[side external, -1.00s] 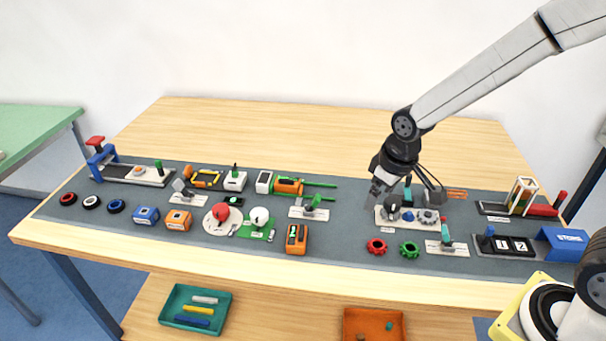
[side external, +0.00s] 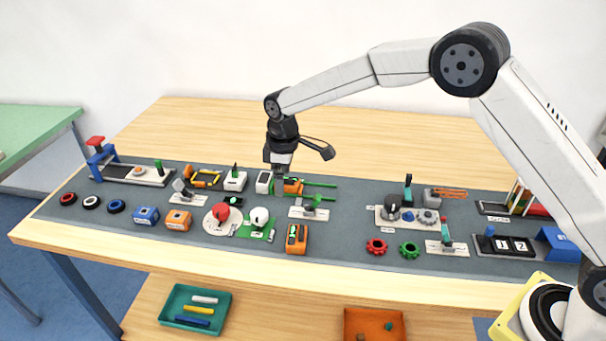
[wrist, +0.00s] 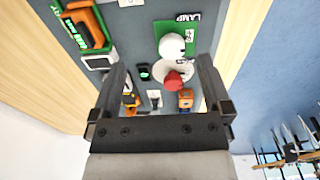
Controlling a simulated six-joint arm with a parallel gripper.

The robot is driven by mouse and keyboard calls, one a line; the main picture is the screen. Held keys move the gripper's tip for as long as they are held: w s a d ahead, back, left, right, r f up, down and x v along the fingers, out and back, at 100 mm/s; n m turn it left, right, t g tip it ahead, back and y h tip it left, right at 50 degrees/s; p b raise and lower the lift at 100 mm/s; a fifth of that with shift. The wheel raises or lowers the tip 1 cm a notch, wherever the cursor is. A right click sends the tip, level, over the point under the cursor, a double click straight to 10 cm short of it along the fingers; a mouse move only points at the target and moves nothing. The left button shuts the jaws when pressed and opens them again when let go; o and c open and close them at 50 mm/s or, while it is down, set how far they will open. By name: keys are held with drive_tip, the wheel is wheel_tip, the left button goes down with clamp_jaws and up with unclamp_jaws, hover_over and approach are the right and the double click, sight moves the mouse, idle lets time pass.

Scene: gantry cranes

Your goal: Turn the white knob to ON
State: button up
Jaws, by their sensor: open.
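A white rounded piece (side external: 260,216), which looks like the white knob, sits on a green plate (side external: 270,233) near the middle left of the grey mat. In the wrist view the white piece (wrist: 172,45) is beyond my fingertips, and the green plate (wrist: 192,35) carries the label LAMP. I cannot make out an ON mark or which way the knob points. My gripper (side external: 280,177) points down behind the white piece, over the orange and white device. In the wrist view its two fingers (wrist: 162,66) are wide apart with nothing held between them.
A red dome (side external: 221,211) on a white round plate stands just left of the green plate. An orange box (side external: 297,239) stands to the right front. The wooden table behind the mat is clear.

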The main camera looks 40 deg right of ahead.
sight(259, 213)
drive_tip(key=w+a+f+n, duration=0.1)
drive_tip(key=w+a, duration=0.1)
drive_tip(key=a, duration=0.1)
drive_tip(key=w+a+f+n, duration=0.1)
drive_tip(key=a, duration=0.1)
drive_tip(key=shift+w+f+n+g, duration=0.2)
drive_tip(key=shift+f+n+g, duration=0.1)
drive_tip(key=shift+f, duration=0.15)
drive_tip(key=shift+f, duration=3.75)
drive_tip(key=c, duration=1.3)
